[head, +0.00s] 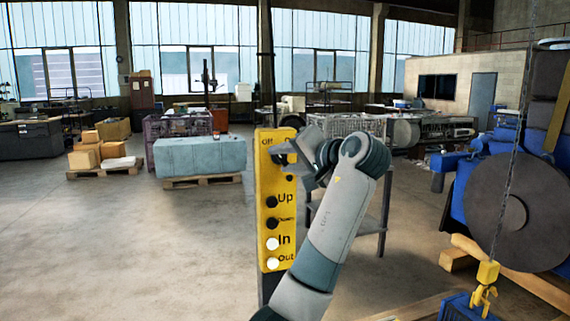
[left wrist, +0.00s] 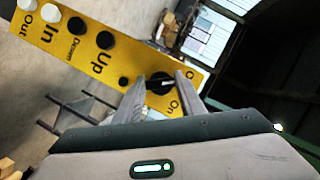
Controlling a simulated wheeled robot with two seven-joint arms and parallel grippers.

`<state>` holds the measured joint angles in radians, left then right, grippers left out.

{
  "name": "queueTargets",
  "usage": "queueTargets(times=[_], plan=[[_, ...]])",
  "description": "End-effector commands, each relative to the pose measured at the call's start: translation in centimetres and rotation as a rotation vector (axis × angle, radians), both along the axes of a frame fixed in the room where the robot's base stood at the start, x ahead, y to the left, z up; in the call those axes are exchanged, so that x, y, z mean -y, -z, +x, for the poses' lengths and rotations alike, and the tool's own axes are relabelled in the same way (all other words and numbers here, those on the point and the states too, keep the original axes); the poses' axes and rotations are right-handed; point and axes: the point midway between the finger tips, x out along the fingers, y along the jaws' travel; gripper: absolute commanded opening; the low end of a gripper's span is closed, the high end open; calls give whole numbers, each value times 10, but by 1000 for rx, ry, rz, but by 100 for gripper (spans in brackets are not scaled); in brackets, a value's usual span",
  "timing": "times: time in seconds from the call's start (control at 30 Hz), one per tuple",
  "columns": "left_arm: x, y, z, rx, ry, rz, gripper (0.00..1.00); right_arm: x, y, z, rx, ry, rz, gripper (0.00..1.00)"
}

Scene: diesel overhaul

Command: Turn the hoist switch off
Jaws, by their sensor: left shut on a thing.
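The yellow hoist control panel (head: 264,190) hangs upright near the middle of the head view. It carries an "Off" label at its top and black and white buttons marked Up, Down, In and Out. In the left wrist view the panel (left wrist: 103,62) lies slanted across the top. The black hoist switch (left wrist: 160,80) sits between the "Off" and "On" labels, with a pale mark on its face. My left gripper (head: 284,160) is at the panel's upper part, its fingers shut on the switch from both sides. My right gripper is not in view.
A chain with a yellow hook (head: 485,285) hangs at the right, in front of a large dark disc (head: 500,212) and blue machinery. A grey table stands behind my arm. A teal crate (head: 200,157) on a pallet stands left, with open floor before it.

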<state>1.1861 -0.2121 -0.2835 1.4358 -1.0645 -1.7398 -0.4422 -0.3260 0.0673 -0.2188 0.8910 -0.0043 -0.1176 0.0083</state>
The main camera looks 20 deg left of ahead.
Motion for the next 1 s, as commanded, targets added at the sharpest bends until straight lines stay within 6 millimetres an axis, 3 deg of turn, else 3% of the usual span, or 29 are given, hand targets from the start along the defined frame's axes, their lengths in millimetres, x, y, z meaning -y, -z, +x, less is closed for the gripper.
queueTargets(times=[0.3,0.8,0.83,0.9,1.0], plan=[[0,3,0,76,-2,-128,14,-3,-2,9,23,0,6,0],[0,3,0,91,-1,-150,14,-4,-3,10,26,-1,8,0],[0,3,0,91,-1,-150,38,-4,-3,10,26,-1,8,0],[0,3,0,92,-2,-150,55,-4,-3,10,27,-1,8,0],[0,2,0,93,-1,-148,55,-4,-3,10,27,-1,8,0]])
